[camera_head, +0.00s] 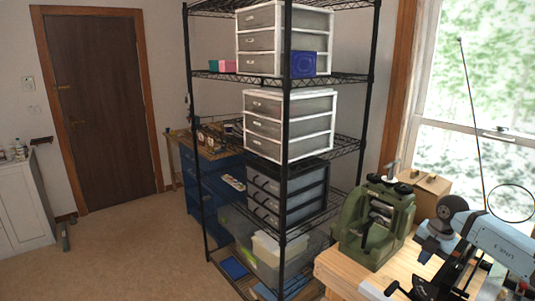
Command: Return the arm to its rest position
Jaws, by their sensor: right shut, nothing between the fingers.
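My right arm (500,245) comes in from the right edge, pale blue with dark grey joints. It is bent over the wooden workbench at the lower right. My right gripper (412,291) is black and low at the bottom edge of the view, partly cut off. It is shut, with nothing seen held in it. It is in front of and to the right of the green machine (375,222), apart from it in the picture. My left gripper is not in view.
The wooden workbench (345,279) carries the green machine and a brown box (427,184). A black wire shelf (287,120) with drawer units stands left of it. A window (480,70) is behind my arm. The floor (130,255) at the left is clear before a brown door (100,110).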

